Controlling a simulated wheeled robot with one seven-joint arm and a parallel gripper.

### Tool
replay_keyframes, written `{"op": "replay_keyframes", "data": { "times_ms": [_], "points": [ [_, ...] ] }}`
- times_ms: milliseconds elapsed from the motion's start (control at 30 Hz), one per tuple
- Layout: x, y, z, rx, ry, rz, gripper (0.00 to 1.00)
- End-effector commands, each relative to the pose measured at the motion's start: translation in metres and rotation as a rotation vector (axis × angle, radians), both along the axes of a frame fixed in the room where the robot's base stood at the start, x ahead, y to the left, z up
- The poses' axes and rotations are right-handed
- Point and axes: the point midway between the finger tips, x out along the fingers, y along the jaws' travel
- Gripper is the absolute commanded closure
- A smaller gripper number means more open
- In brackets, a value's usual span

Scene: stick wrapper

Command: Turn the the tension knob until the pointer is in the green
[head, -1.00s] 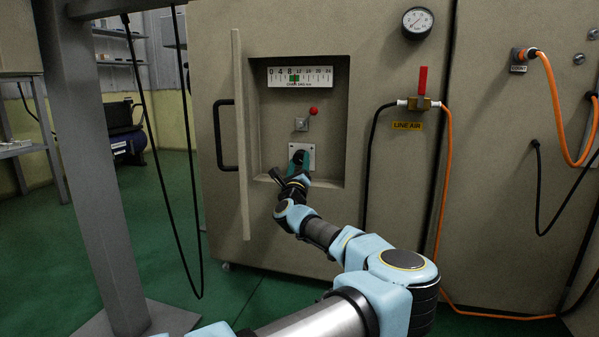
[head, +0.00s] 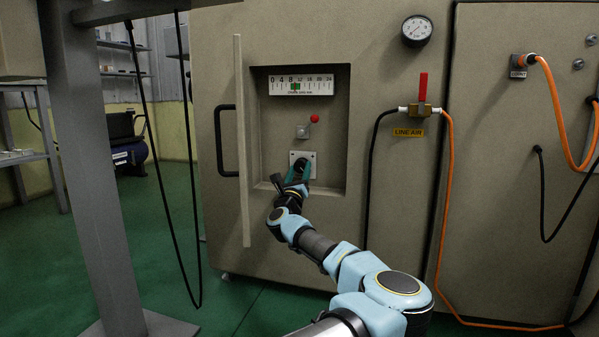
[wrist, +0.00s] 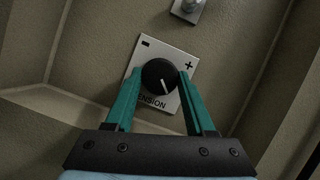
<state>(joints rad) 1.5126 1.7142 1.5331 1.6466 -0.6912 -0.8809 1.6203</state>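The tension knob (wrist: 159,76) is round and black with a white line, on a silver plate (wrist: 180,97) marked minus, plus and "TENSION". In the wrist view its line points down and slightly right. My gripper (wrist: 160,75) has a green finger against each side of the knob, with hardly any gap visible. In the head view my gripper (head: 301,168) is at the plate and mostly hides the knob. The white scale (head: 315,87) at the recess top carries a small green band (head: 295,87) between 8 and 12. A reddish mark seems to lie at the band; the pointer is too small to read surely.
The recess has side walls and a bottom ledge around my gripper. A red button (head: 314,119) and a small switch (head: 303,131) sit above the knob. An open door edge (head: 241,140) stands left. A line air valve (head: 420,108) and hoses are right.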

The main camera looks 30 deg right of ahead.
Motion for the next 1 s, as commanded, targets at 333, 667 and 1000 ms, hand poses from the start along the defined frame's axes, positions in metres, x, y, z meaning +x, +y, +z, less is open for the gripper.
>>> {"op": "replay_keyframes", "data": {
  "times_ms": [333,667,1000],
  "points": [
    [0.0,0.0,0.0,-0.001,0.001,0.0,0.16],
    [-0.011,0.009,-0.005,0.003,0.002,0.002,0.16],
    [-0.06,0.045,-0.028,0.003,0.0,0.0,0.16]
  ]
}}
